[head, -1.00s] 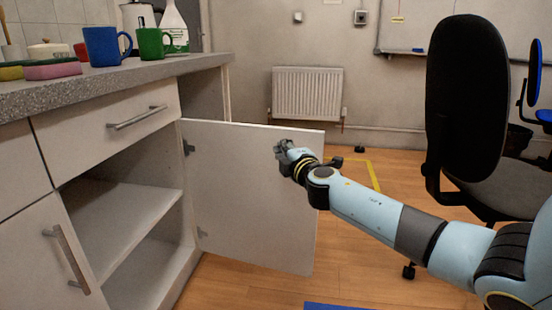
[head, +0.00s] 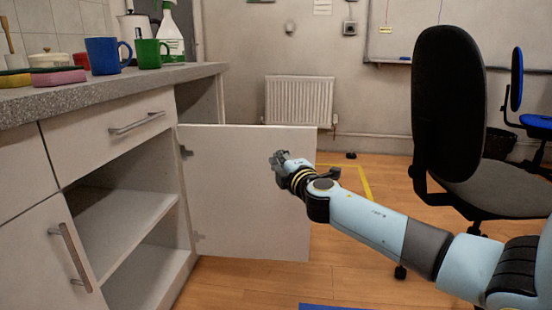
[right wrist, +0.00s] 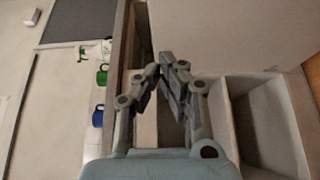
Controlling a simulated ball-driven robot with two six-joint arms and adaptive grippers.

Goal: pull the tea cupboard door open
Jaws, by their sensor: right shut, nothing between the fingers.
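The tea cupboard door (head: 240,210) stands wide open in the head view, a pale panel swung out to the right on hinges at its left edge. Its inner face shows, and its handle is hidden. The open cupboard (head: 125,215) shows bare shelves. My right gripper (head: 279,159) is in front of the door's inner face, near its upper right part; I cannot tell if it touches the panel. In the right wrist view its fingers (right wrist: 166,72) are closed together with nothing between them, and the pale door (right wrist: 225,35) fills the upper right. My left gripper is out of view.
A counter (head: 130,85) above holds a blue mug (head: 102,55), a green mug (head: 149,54), sponges and a spray bottle (head: 170,35). An office chair (head: 450,110) stands at the right. A radiator (head: 299,100) is on the back wall. Wooden floor lies beyond the door.

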